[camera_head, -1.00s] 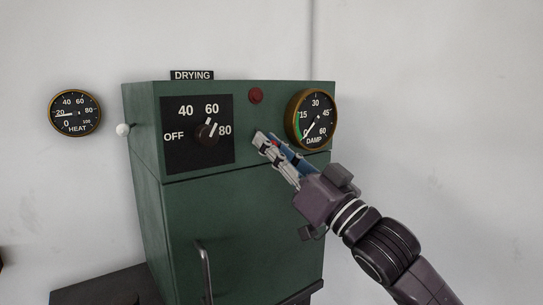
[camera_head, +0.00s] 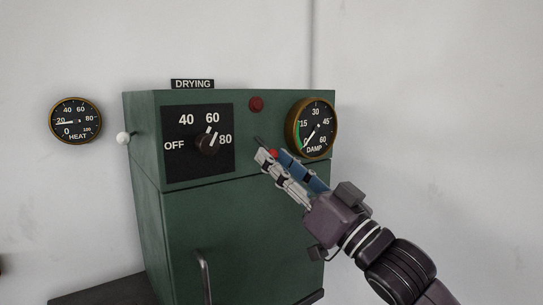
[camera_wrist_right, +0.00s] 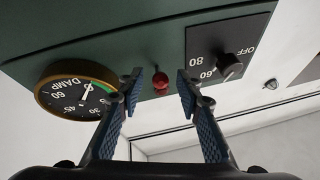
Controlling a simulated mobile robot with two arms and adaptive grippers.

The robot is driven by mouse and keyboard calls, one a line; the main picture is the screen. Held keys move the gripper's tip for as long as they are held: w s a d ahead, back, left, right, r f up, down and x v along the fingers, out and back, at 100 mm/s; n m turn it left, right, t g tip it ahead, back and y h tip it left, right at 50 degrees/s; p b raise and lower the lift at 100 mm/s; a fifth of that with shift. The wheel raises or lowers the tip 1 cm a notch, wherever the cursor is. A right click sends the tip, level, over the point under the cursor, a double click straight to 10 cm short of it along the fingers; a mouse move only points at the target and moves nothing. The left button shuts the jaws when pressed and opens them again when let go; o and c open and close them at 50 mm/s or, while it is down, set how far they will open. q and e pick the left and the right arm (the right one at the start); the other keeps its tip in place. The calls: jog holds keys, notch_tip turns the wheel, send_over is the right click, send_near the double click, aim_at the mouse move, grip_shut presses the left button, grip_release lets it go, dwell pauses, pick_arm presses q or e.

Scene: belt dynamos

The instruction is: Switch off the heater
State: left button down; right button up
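The heater control is a dark round knob (camera_head: 208,144) on a black panel (camera_head: 182,170) marked OFF, 40, 60 and 80, on a green cabinet (camera_head: 240,225). Its white pointer leans up and right, near 60 or between 60 and 80. In the right wrist view the knob (camera_wrist_right: 229,66) is at the upper right. My right gripper (camera_head: 272,155) is right of the knob, touching nothing that I can see. In the wrist view its blue-padded fingers (camera_wrist_right: 160,88) are spread apart and empty. My left gripper is not in view.
A red lamp (camera_head: 256,104) and a brass-rimmed DAMP gauge (camera_head: 312,128) are on the cabinet front. A HEAT gauge (camera_head: 75,121) hangs on the wall. A handle (camera_head: 205,275) is below the panel.

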jog(key=v, duration=0.9)
jog(key=shift+s+d, duration=0.25)
jog(key=shift+d, duration=0.05)
jog(key=shift+f, duration=0.1)
